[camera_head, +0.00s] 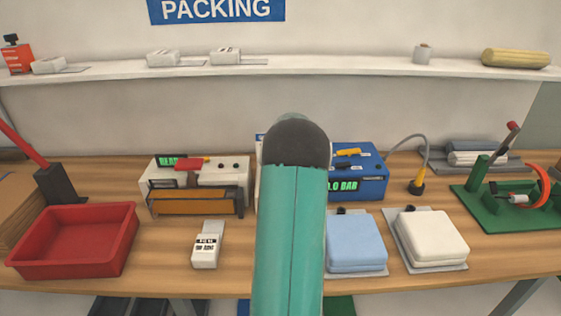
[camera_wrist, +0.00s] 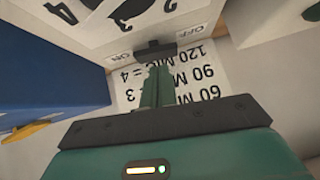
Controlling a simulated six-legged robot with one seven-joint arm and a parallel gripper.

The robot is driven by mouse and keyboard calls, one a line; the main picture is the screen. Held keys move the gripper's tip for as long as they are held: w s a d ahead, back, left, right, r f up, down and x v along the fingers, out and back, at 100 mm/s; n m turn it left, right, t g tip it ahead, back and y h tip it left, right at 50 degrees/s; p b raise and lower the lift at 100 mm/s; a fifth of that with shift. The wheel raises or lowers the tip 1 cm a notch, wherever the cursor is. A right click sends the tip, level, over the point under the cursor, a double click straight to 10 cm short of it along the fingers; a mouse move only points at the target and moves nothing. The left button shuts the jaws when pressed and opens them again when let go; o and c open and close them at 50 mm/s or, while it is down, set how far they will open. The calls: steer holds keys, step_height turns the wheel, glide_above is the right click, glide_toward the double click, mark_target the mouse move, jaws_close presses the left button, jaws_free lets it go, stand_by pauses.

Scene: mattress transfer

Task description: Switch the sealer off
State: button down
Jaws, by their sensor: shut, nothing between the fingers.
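In the wrist view a black switch (camera_wrist: 154,49) sits on a white panel (camera_wrist: 105,25) between the upside-down words ON and OFF. The panel also bears a numbered dial, partly cut off. My gripper (camera_wrist: 157,72) has its green fingers together and empty, with the tips close to the switch; I cannot tell whether they touch it. A white label (camera_wrist: 195,80) with thickness lines lies behind the fingers. In the head view my arm hides the gripper and most of this box. A white machine with a green READY display (camera_head: 195,172) and orange front bar stands left of my arm.
A blue unit (camera_head: 365,185) with a BAR display stands close right of my arm; its blue side (camera_wrist: 45,75) shows in the wrist view. A red tray (camera_head: 75,240) is at left. Blue (camera_head: 357,243) and white (camera_head: 432,238) packs lie at front right.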

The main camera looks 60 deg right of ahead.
steer(key=r, duration=0.3)
steer(key=shift+s+r, duration=0.25)
steer(key=shift+s, duration=0.05)
steer(key=v, duration=0.9)
steer(key=shift+a, duration=0.25)
steer(key=shift+s, duration=0.1)
